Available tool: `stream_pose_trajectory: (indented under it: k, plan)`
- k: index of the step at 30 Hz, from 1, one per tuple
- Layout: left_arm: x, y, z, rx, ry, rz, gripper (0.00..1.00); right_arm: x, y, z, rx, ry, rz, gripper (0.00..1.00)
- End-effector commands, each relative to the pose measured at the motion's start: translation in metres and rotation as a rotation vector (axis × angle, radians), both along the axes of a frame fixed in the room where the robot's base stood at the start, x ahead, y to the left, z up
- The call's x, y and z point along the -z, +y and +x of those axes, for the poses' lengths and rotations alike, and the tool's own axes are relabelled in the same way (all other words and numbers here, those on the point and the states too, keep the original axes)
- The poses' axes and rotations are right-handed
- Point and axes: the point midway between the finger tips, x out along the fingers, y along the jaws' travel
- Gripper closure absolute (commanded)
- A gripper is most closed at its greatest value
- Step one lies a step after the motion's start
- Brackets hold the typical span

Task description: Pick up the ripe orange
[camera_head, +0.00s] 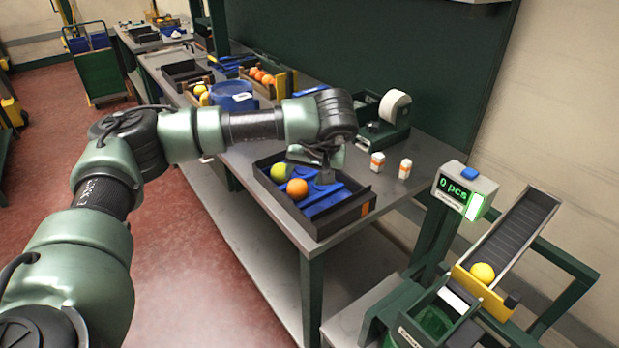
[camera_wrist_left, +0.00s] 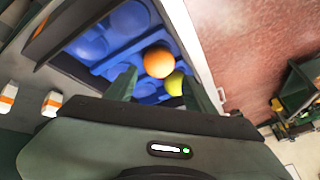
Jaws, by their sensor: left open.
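The ripe orange (camera_head: 297,188) sits in a blue-lined black tray (camera_head: 322,222) near the table's front. In the left wrist view the same orange (camera_wrist_left: 158,62) is just beyond the fingertips, roughly between them. My right gripper is not in view.
Two small white-and-orange bottles (camera_head: 404,169) stand right of the tray. A tape dispenser (camera_head: 394,106), a blue container (camera_head: 233,95) and a crate of oranges (camera_head: 266,77) stand farther back. A ramp (camera_head: 515,232) holding a yellow fruit (camera_head: 482,272) and a counter display (camera_head: 466,190) stand at right.

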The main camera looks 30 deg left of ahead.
Motion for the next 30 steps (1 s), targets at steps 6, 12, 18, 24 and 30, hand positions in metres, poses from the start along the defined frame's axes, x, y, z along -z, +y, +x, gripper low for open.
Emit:
stream_pose_trajectory:
  k: [6, 12, 18, 24, 30]
  plan:
    - [0.014, 0.007, 0.004, -0.002, 0.002, -0.001, 0.46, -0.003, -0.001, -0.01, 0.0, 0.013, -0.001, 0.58]
    - [0.033, 0.017, 0.012, -0.003, 0.003, 0.0, 0.46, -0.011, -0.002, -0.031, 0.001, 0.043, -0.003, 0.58]
    - [0.06, 0.029, 0.021, -0.002, 0.002, -0.001, 0.46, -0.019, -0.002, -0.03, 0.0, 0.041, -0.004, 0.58]
    - [0.068, 0.032, 0.024, 0.0, 0.0, -0.001, 0.46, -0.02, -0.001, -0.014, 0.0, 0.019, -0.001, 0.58]
    - [0.068, 0.032, 0.024, 0.001, 0.0, -0.002, 0.65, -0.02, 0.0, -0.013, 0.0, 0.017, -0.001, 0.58]
